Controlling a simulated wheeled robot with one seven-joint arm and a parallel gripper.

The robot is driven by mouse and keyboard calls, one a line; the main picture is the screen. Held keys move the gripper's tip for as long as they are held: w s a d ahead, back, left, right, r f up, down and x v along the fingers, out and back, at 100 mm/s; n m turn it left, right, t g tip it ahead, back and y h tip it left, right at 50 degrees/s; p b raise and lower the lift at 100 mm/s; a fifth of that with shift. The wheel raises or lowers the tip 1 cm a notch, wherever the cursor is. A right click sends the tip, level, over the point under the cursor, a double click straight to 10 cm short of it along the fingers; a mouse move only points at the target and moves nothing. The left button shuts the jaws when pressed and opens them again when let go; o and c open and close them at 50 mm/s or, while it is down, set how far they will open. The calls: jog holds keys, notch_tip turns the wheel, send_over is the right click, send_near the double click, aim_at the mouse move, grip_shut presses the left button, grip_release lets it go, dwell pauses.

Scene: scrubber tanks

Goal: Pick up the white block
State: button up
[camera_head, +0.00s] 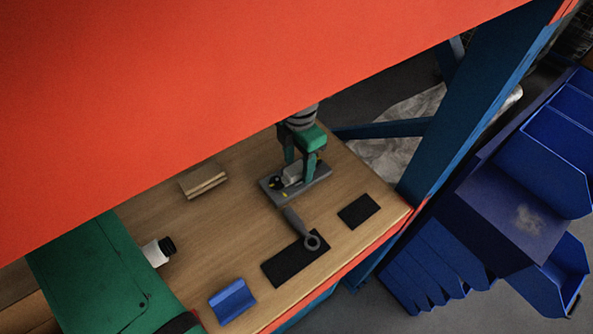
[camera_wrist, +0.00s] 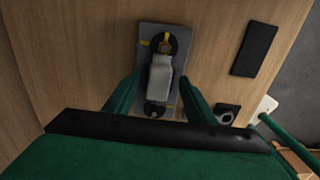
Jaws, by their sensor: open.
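The white block (camera_wrist: 160,76) lies on a grey plate with yellow marks and dark round parts (camera_wrist: 143,45). In the wrist view it sits between the fingers of my gripper (camera_wrist: 160,82), with a gap visible on each side. In the head view my green gripper (camera_head: 299,167) is over the grey plate (camera_head: 270,189), and the block (camera_head: 291,173) shows partly between its fingers. My gripper is open. I cannot tell how far the fingertips are above the plate.
An orange upper shelf (camera_head: 180,90) hangs over the wooden board (camera_head: 215,225). A grey ring-ended tool (camera_head: 293,218) touches a black pad (camera_head: 283,265). Another black pad (camera_head: 359,211), a blue piece (camera_head: 231,300), a wooden block (camera_head: 203,180) and a green case (camera_head: 90,275) lie around.

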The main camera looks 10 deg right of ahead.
aim_at(297, 165)
jog(key=shift+c, duration=0.6)
grip_shut()
jog(key=shift+w+r, duration=0.1)
jog(key=shift+w+r, duration=0.1)
jog(key=shift+r, duration=0.3)
notch_tip(297, 165, up, 2)
jog(key=shift+w+r, duration=0.1)
jog(key=s+r, duration=1)
jog(key=s, duration=0.4)
jog(key=shift+s+d, duration=0.25)
jog(key=shift+w+r, duration=0.2)
jog(key=shift+r, duration=0.15)
